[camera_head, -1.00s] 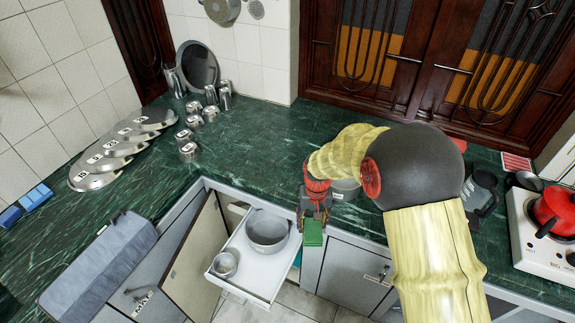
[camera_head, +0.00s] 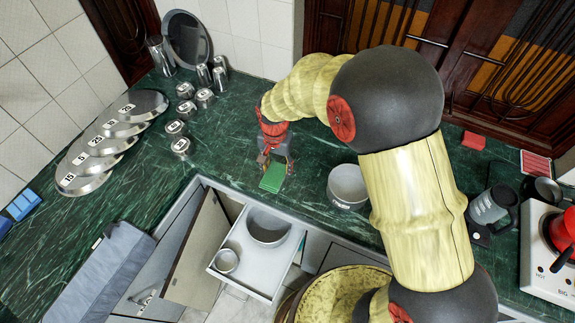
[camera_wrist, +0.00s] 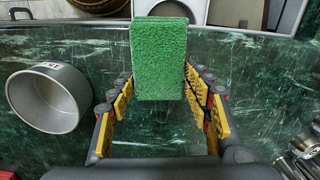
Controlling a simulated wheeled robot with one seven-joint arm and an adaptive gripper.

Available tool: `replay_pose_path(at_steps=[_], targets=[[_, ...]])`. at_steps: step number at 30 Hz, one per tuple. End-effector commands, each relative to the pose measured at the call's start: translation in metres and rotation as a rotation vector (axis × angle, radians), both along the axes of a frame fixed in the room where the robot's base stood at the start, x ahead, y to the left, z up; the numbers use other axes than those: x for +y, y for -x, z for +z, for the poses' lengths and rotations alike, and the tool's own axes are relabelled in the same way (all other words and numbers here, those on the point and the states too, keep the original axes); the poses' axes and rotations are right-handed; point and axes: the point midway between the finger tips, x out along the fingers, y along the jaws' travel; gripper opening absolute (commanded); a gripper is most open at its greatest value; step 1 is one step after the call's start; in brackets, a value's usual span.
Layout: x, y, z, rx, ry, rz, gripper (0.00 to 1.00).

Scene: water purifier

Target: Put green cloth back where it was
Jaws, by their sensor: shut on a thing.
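The green cloth (camera_head: 273,179) is a small thick green block, like a sponge. My gripper (camera_head: 275,163) is over the dark green marble counter (camera_head: 232,150), near its front edge and behind the open drawer. In the wrist view the cloth (camera_wrist: 159,60) stands out from between the yellow-padded fingers of my gripper (camera_wrist: 160,95), which are shut on it. Whether the cloth touches the counter I cannot tell.
A grey pot (camera_head: 347,187) stands to the right of my gripper. An open white drawer (camera_head: 236,266) with two pots sticks out below the counter edge. Steel cups (camera_head: 186,110) and numbered plates (camera_head: 92,162) are at the left. A stove (camera_head: 540,262) is at the far right.

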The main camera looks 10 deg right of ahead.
Motion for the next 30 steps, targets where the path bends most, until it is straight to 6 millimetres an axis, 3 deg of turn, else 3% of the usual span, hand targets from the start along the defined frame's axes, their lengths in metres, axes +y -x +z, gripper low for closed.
replay_pose_path(at_steps=[4, 12, 20, 27, 30], targets=[[-0.020, -0.028, -0.018, 0.001, 0.000, -0.003, 0.09], [-0.039, -0.056, -0.058, 0.001, 0.000, 0.000, 0.09], [-0.046, -0.066, -0.071, 0.000, 0.000, 0.001, 0.09], [-0.047, -0.069, -0.103, 0.001, 0.000, 0.002, 0.09], [-0.047, -0.069, -0.105, -0.001, 0.000, 0.002, 0.09]])
